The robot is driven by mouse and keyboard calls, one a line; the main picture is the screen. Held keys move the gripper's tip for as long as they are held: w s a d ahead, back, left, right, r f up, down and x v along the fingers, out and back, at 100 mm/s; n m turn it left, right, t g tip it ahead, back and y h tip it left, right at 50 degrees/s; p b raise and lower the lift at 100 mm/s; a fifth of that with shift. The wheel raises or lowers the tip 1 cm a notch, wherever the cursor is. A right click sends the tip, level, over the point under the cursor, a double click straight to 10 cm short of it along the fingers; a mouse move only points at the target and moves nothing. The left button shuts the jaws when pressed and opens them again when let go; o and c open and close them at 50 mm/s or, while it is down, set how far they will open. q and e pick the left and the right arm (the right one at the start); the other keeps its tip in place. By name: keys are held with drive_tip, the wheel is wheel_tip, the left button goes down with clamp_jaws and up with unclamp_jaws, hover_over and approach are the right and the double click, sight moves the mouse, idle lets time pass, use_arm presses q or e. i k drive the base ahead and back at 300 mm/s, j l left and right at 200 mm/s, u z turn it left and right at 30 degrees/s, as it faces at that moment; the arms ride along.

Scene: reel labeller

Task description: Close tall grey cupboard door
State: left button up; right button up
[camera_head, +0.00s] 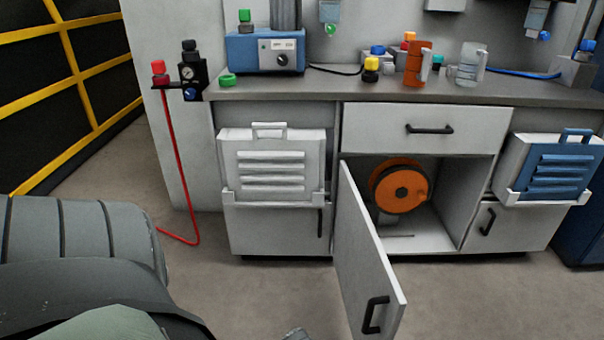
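A light grey cupboard door (366,255) stands open below the bench, hinged at its left side and swung out towards me. Its black handle (375,315) is near the free edge, low in the picture. The door is low, under a drawer; I see no tall cupboard door standing open. My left arm fills the lower left. A small grey tip, perhaps of my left gripper (297,334), just shows at the bottom edge, left of the door and apart from it; its fingers are hidden. My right gripper is out of view.
Inside the open cupboard is an orange reel (400,191). A closed drawer (425,128) is above it. A white case (272,170) and a blue case (556,168) hang on the bench front. A red hose (172,150) hangs at left. Floor left of the door is clear.

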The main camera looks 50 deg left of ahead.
sight(375, 302)
drive_tip(key=u, duration=1.15)
